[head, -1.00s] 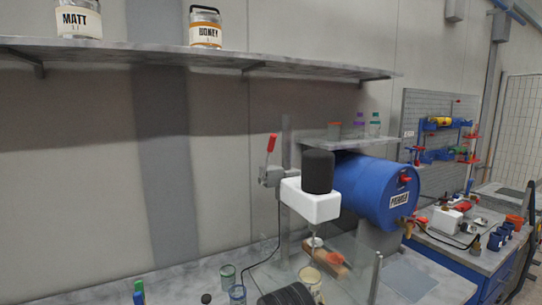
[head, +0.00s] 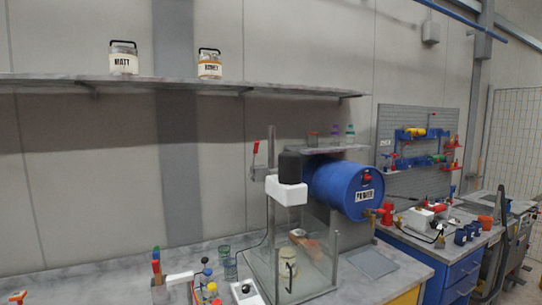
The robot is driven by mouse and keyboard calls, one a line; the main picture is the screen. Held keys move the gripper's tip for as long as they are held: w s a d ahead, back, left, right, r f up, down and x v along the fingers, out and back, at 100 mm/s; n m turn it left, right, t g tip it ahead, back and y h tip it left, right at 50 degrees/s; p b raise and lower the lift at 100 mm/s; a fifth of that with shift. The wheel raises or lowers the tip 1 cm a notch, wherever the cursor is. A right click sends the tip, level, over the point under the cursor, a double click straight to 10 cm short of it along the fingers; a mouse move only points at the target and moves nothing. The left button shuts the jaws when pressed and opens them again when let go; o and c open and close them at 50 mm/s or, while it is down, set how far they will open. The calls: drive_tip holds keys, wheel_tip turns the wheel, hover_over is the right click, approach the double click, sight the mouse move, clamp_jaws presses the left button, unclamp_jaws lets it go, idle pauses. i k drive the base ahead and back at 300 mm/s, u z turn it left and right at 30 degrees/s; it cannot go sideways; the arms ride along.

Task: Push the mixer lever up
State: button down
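The mixer stands on the bench, with a white housing (head: 287,190) and a black motor (head: 292,167) on an upright grey column (head: 271,150). Its lever (head: 256,147) has a red handle and sits at the left of the column; the handle points up, slightly tilted. A clear guard (head: 318,262) stands around the lower part of the mixer. A pale can (head: 289,268) with a dark handle stands below the housing, behind the guard. My gripper is not in view.
A long shelf (head: 190,84) with two labelled jars runs above the bench. A blue drum (head: 345,186) lies right of the mixer. Glass jars (head: 228,262), small coloured items (head: 207,285) and a white box with a black knob (head: 245,291) crowd the bench front.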

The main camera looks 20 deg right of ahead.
sight(252, 175)
drive_tip(key=z, duration=1.55)
drive_tip(key=i, duration=0.85)
drive_tip(key=u, duration=1.8)
drive_tip(key=i, duration=0.5)
drive_tip(key=z, duration=0.05)
